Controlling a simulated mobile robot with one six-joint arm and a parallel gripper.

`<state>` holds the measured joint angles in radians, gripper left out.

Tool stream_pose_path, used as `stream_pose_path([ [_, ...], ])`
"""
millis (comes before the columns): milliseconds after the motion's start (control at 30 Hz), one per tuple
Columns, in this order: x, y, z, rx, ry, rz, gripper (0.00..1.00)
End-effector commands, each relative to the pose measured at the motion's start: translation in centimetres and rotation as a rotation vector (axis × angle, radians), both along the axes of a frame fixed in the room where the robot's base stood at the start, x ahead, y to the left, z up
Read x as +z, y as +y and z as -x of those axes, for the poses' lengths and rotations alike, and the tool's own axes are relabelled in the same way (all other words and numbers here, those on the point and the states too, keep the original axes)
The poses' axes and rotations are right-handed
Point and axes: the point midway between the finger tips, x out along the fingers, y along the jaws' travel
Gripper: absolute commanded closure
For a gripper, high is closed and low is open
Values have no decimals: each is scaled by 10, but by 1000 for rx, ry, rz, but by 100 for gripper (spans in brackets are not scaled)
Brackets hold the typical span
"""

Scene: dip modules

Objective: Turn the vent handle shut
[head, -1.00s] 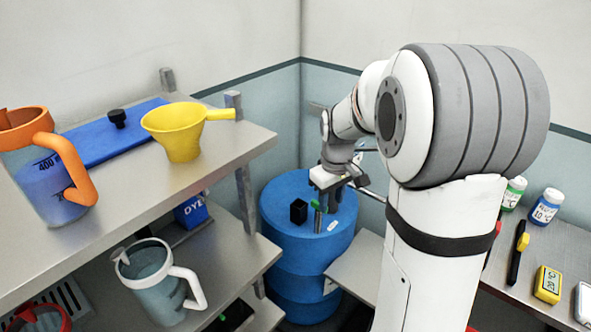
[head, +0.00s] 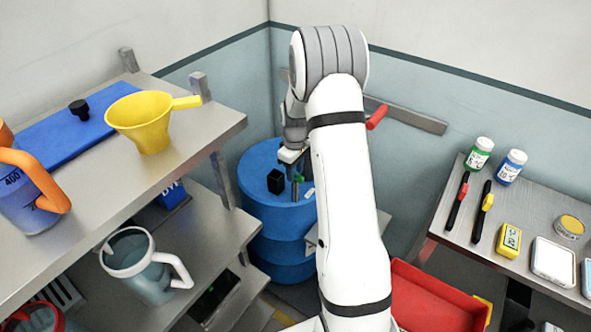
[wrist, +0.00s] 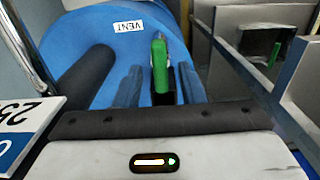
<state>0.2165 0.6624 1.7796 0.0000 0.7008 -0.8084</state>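The blue drum (head: 258,218) stands in the corner behind the left shelves. In the wrist view its top (wrist: 85,35) carries a white VENT label (wrist: 128,26). The green vent handle (wrist: 160,68) stands beside the label; it also shows small on the drum top in the head view (head: 296,183). My gripper (wrist: 158,88) is over the drum top, its two fingers apart, one on each side of the green handle. I cannot tell whether either finger touches it. In the head view my arm hides much of the gripper and the drum's right side.
A black block-like fitting (head: 275,181) rises from the drum top, left of the handle. Metal shelves (head: 215,128) with a yellow funnel (head: 150,120) and jugs stand close on the left. A side table (head: 480,238) with bottles and tools is at right, a red bin (head: 425,300) below.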

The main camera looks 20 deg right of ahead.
Motion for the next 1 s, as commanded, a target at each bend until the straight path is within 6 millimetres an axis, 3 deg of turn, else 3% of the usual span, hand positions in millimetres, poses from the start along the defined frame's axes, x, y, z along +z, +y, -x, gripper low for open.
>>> stream_pose_path([
  [400, -11, -1, 0, -3, -1, 0, 64],
  [833, -10, -2, 0, -3, -1, 0, 100],
  [1000, -10, -2, 0, -4, -1, 0, 100],
])
